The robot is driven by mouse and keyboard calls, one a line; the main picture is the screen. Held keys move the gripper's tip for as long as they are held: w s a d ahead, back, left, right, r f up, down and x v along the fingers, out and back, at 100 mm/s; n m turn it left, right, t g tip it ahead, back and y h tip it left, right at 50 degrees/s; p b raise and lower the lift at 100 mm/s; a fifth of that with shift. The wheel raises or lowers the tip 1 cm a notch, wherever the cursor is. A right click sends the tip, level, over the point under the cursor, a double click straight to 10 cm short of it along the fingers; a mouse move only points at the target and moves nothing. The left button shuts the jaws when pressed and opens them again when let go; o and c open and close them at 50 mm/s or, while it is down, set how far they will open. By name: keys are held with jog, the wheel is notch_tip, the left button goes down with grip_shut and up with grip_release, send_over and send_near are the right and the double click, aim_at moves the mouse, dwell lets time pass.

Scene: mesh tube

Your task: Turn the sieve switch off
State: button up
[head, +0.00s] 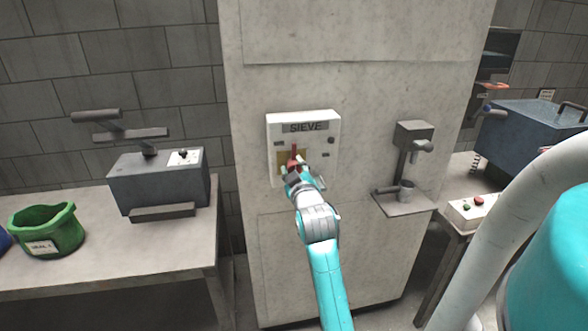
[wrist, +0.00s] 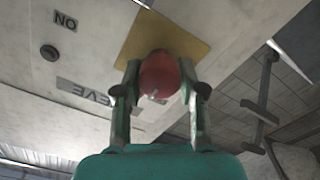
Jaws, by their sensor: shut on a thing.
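The sieve switch is a white box (head: 332,124) on the front of a pale column, with a SIEVE label. It has a yellow plate (head: 283,156) and a red lever (head: 294,150). My gripper (head: 295,169) is at the lower part of the plate. In the wrist view its fingers (wrist: 160,88) are shut on the lever's round red knob (wrist: 160,72), in front of the yellow plate (wrist: 178,36). That view is upside down; an ON label (wrist: 66,20) shows there. A small label left of the plate in the head view is unreadable. My gripper partly hides the lever.
A grey machine (head: 157,181) and a green bucket (head: 50,232) stand on the left table. A blue machine (head: 530,135) and a button box (head: 470,212) are on the right.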

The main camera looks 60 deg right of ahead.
jog(key=shift+n, duration=0.6)
jog(key=o, duration=1.2)
jog(key=shift+c, duration=0.2)
jog(key=shift+a, duration=0.1)
jog(key=v, duration=1.1)
jog(key=shift+s+a, duration=0.25)
jog(key=shift+a, duration=0.1)
